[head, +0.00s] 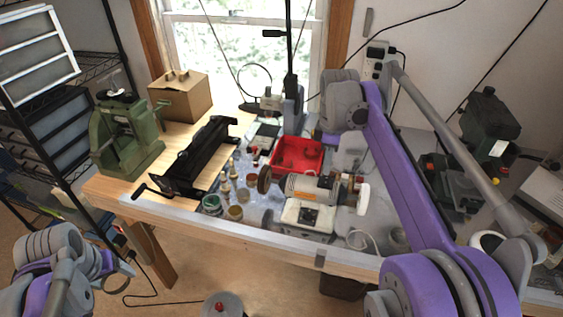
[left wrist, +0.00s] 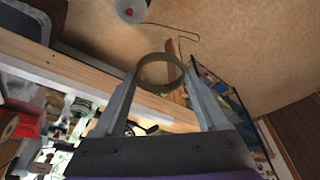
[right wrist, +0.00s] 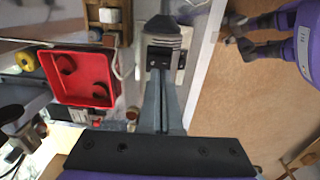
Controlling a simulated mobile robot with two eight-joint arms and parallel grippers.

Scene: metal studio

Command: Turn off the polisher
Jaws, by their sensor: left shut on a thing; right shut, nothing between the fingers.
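The polisher (head: 312,188) stands near the front of the workbench, with a grey motor body, a brown wheel at its left end and a pale wheel at its right end. A pale base with a dark part is below the motor. In the right wrist view, my right gripper (right wrist: 162,75) is shut and empty, its tips close to a black part (right wrist: 160,56) on a grey body, which looks like the polisher's; contact is unclear. My left gripper (left wrist: 162,75) is shut on a brass-coloured ring (left wrist: 147,84), off the front left of the bench. The switch position is unclear.
A red tray (head: 318,168) is behind the polisher; it also shows in the right wrist view (right wrist: 80,92). Small jars (head: 235,212) stand left of it. A black machine (head: 200,160), a green press (head: 125,145) and a cardboard box (head: 185,100) occupy the left bench.

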